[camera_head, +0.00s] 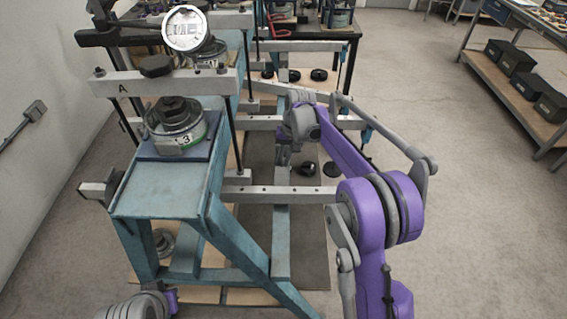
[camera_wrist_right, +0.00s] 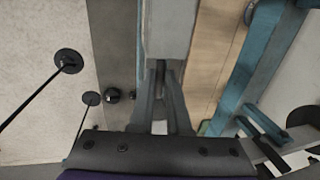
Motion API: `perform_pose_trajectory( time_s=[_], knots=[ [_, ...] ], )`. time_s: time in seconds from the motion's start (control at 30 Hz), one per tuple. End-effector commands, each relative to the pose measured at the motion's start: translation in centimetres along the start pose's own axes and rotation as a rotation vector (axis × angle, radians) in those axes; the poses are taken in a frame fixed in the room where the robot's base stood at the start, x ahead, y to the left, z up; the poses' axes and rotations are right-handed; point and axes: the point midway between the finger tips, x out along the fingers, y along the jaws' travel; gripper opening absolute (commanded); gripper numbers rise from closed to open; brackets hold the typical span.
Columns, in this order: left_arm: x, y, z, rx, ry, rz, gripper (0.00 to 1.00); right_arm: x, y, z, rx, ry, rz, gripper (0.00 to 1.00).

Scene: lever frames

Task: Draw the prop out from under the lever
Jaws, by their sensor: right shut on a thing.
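My right gripper (camera_head: 285,152) hangs down beyond a pale grey lever bar with holes (camera_head: 285,192) in the head view, small and partly hidden by its own wrist. In the right wrist view the two dark fingers of this gripper (camera_wrist_right: 160,72) come together at the end of a pale grey block (camera_wrist_right: 167,28). They are shut on it, and I take it to be the prop. Its far end runs out of the picture. I cannot tell whether it touches a lever. My left gripper does not show; only part of my left arm is at the bottom left.
A teal frame (camera_head: 150,190) with a round weight (camera_head: 175,118) stands left of my right arm. More lever bars and frames stand behind. Open floor (camera_head: 470,220) lies to the right.

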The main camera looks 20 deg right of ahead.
Motion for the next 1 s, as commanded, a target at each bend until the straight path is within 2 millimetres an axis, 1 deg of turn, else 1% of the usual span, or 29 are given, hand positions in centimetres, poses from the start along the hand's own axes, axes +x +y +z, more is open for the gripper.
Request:
perform_pose_trajectory(
  time_s=[0.03,0.2,0.23,0.37,0.4,0.63,0.73,0.87,1.0],
  knots=[
    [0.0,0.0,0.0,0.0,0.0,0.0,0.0,-0.1,0.0,-0.3,0.001,0.01,-0.001,0.0],
    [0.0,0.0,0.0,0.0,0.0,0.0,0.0,-0.1,0.0,-0.3,0.001,0.012,-0.001,0.0],
    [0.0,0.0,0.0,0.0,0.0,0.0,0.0,-0.1,0.0,-0.3,0.001,0.012,-0.001,0.2],
    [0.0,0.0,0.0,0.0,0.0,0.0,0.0,-0.1,0.0,-0.3,0.001,0.01,-0.001,0.43],
    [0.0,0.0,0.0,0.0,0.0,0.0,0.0,-0.1,0.0,-0.2,0.001,0.009,-0.001,0.45],
    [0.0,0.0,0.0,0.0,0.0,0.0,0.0,-0.1,0.0,-0.2,0.001,0.007,-0.001,0.45],
    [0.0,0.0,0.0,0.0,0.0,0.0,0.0,-0.5,0.0,-0.2,0.001,0.007,-0.001,0.45],
    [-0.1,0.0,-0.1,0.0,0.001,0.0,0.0,-2.3,0.0,-0.1,0.002,0.007,-0.001,0.45],
    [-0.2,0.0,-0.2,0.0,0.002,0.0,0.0,-5.2,0.0,-0.1,0.002,0.008,-0.001,0.45]
  ],
)
